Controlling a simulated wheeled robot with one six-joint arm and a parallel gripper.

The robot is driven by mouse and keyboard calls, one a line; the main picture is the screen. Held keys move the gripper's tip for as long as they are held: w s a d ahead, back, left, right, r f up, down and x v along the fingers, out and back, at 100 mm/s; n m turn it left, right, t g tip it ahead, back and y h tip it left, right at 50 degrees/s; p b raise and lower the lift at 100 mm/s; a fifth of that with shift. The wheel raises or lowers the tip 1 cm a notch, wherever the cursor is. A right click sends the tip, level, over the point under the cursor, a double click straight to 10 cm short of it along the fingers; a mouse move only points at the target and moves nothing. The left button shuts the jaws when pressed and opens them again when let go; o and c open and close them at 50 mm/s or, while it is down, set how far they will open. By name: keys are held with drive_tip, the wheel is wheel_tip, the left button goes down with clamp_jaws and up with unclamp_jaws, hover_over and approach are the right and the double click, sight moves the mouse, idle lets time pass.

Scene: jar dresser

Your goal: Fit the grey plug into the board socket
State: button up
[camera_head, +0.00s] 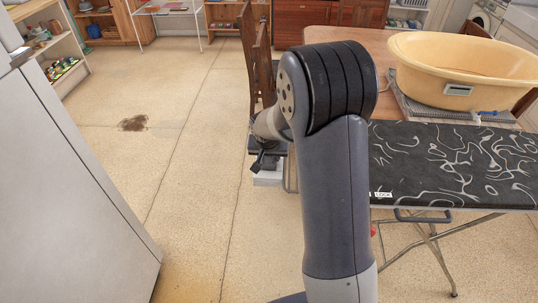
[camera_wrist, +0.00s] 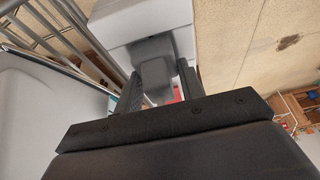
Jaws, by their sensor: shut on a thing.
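In the wrist view my gripper (camera_wrist: 161,72) is shut on the grey plug (camera_wrist: 155,75), with a dark finger on each side of it. A pale box-like thing (camera_wrist: 145,20) lies just beyond the plug; I cannot tell whether the two touch or are joined. In the head view my gripper (camera_head: 262,161) hangs low beside the wooden chair, partly hidden by my arm. A pale box (camera_head: 268,178) shows just below it. The board (camera_head: 450,160), black with white swirls, stands to the right on folding metal legs. I cannot make out its socket for certain.
A wooden chair (camera_head: 262,65) stands behind my gripper. A wooden table (camera_head: 375,45) and a yellow basin (camera_head: 465,68) on a grey tray are behind the board. A grey cabinet (camera_head: 65,190) fills the left. The floor (camera_head: 190,170) between is mostly clear.

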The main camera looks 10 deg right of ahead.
drive_tip(key=shift+f, duration=0.1)
drive_tip(key=shift+f, duration=0.1)
drive_tip(key=o, duration=1)
drive_tip(key=shift+s, duration=0.1)
drive_tip(key=shift+r, duration=0.3)
drive_tip(key=b+v, duration=0.1)
drive_tip(key=v, duration=1)
drive_tip(key=shift+s+r, duration=0.1)
drive_tip(key=shift+r, duration=0.3)
